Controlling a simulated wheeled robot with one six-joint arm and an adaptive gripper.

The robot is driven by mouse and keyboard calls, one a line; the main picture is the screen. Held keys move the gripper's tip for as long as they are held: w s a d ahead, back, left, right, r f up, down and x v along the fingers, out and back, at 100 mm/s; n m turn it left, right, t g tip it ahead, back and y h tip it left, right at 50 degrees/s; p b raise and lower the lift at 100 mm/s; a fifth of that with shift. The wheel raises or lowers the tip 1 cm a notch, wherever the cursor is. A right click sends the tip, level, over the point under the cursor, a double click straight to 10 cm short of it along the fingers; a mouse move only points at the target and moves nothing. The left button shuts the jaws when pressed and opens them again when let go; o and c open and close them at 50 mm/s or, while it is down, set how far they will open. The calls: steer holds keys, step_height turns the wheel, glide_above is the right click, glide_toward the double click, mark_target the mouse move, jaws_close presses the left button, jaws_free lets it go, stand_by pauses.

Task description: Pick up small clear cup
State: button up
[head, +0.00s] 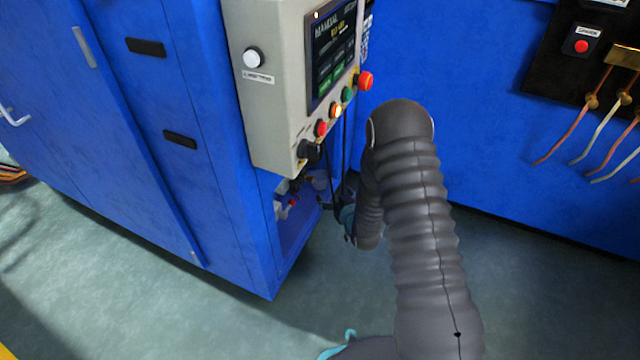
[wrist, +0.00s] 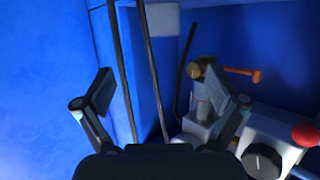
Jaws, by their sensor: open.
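In the wrist view my gripper (wrist: 158,88) is open, with its two fingers wide apart and nothing held between them. A small pale, see-through shape (wrist: 203,108) shows just behind the right finger, on a grey-white fixture; it may be the small clear cup, but the view is too dim to be sure. The right finger hides part of it. In the head view my gripper is low beside the blue cabinet's opening, mostly hidden behind my dark ribbed arm. I cannot make out the cup in the head view.
Dark hoses (wrist: 148,70) run down between the fingers in the wrist view. An orange-handled valve (wrist: 242,73), a red knob (wrist: 304,134) and a black knob (wrist: 262,161) stand at right. The grey control panel (head: 270,95) hangs above the opening in the blue cabinet (head: 215,130).

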mark_target(320, 178)
steer(key=b+x, duration=0.1)
steer(key=x, duration=1.2)
steer(key=shift+w+a+f+b, duration=0.2)
steer(key=shift+a+f+b, duration=0.1)
steer(key=shift+f+b, duration=0.05)
steer(key=c, duration=1.1)
